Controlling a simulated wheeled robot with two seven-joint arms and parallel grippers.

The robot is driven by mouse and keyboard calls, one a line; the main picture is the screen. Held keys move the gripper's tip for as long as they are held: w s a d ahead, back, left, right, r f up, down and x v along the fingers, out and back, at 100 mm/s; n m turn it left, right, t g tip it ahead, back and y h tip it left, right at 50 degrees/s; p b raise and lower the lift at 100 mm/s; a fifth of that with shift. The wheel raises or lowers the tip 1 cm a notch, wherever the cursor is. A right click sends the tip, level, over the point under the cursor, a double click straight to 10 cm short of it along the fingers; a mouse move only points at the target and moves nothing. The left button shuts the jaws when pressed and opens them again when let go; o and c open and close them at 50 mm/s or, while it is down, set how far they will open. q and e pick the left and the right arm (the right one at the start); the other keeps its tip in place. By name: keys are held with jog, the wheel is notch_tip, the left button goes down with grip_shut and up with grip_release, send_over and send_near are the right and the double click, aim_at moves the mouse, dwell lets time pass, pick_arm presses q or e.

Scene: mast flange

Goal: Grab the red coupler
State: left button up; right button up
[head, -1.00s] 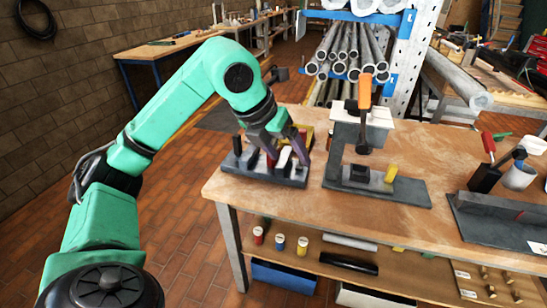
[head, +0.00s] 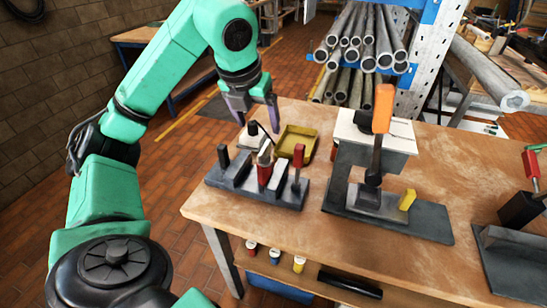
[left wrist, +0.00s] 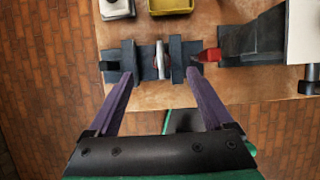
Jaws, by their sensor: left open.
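A dark grey fixture (head: 228,185) stands on the workbench near its left front edge. A red piece with a metallic top (head: 265,172) sits upright between its blocks; it looks like the red coupler, though its shape is not clear. A narrow pale piece with a reddish edge (left wrist: 161,60) shows between the blocks in the left wrist view. A red handle (head: 298,155) stands at the fixture's right end. My left gripper (head: 257,118) is open and empty, above and behind the fixture in the head view. In the left wrist view its fingertips (left wrist: 160,76) point toward the fixture. My right gripper is not in view.
A yellow tray (head: 310,132) and a pale block with a dark handle (head: 252,138) lie behind the fixture. A clamp with an orange handle (head: 383,108) stands to the right, with a yellow block (head: 407,199) on its base. Bare bench top (head: 320,220) lies in front.

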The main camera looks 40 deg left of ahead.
aim_at(267, 154)
pick_arm(q)
jog(key=b+x, duration=0.1)
jog(key=x, duration=0.2)
jog(key=shift+s+f, duration=0.15)
notch_tip(267, 154, down, 3)
jog(key=shift+f+b, duration=0.15)
jog(key=shift+b, duration=0.15)
jog(key=x, duration=0.7)
jog(key=shift+w+a+f+p, duration=0.1)
jog(key=shift+w+f+p, duration=0.05)
jog(key=shift+w+p, duration=0.25)
grip_shut()
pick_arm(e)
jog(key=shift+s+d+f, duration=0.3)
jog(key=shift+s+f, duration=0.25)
pick_arm(q)
jog(key=shift+w, duration=0.1)
